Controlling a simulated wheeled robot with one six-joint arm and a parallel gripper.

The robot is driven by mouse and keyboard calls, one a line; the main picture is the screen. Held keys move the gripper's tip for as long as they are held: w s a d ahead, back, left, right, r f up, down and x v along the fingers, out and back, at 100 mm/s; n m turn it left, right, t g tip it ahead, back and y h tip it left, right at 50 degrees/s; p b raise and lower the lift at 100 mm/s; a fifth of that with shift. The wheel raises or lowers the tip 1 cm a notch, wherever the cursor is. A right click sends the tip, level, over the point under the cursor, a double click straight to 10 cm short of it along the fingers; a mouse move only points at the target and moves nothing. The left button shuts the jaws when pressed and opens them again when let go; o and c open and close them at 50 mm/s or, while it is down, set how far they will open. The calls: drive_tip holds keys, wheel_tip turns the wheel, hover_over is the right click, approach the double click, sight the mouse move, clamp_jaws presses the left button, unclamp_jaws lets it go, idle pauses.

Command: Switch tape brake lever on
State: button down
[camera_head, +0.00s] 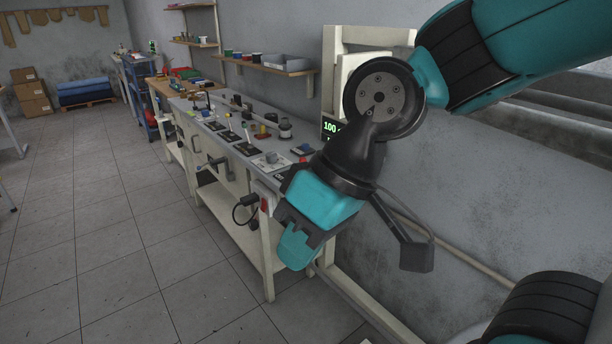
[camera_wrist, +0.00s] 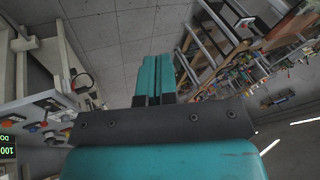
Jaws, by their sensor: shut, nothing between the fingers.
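My gripper (camera_head: 296,252) hangs in front of the near end of the grey workbench (camera_head: 254,164), pointing down, with nothing held. In the wrist view its teal fingers (camera_wrist: 155,76) are together. The bench carries several small devices, and its front has dark handles, one of them a black handle (camera_head: 214,162) sticking out. I cannot tell which part is the tape brake lever, as the parts are too small to read. My arm hides part of the bench's near end.
A display reading 100 (camera_head: 331,127) stands behind the bench. Shelves (camera_head: 266,67) hang on the wall. The tiled floor (camera_head: 105,225) left of the bench is clear.

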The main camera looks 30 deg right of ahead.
drive_tip(key=w+d+f+m+t+y+b, duration=0.1)
drive_tip(key=w+f+m+t+y+b, duration=0.1)
drive_tip(key=w+f+m+t+b, duration=0.6)
drive_tip(key=w+d+f+m+t+y+b, duration=0.15)
drive_tip(key=w+f+b, duration=0.35)
drive_tip(key=w, duration=0.6)
drive_tip(key=w+d+f+m+t+h+b, duration=0.3)
drive_tip(key=w+d+m+t+h+b, duration=0.1)
drive_tip(key=d, duration=0.6)
drive_tip(key=w+d+f+m+t+h+b, duration=0.4)
drive_tip(key=w+d+m+b, duration=0.3)
drive_tip(key=d+m+b, duration=0.2)
drive_tip(key=shift+d+m+t+h, duration=0.45)
drive_tip(key=shift+d+m+t, duration=0.3)
drive_tip(key=shift+d+m, duration=0.3)
drive_tip(key=shift+d, duration=0.1)
drive_tip(key=w+r+p, duration=0.2)
drive_tip(key=w+p, duration=0.6)
drive_tip(key=w, duration=0.5)
drive_tip(key=shift+w+r+p, duration=0.3)
drive_tip(key=shift+w+r, duration=0.05)
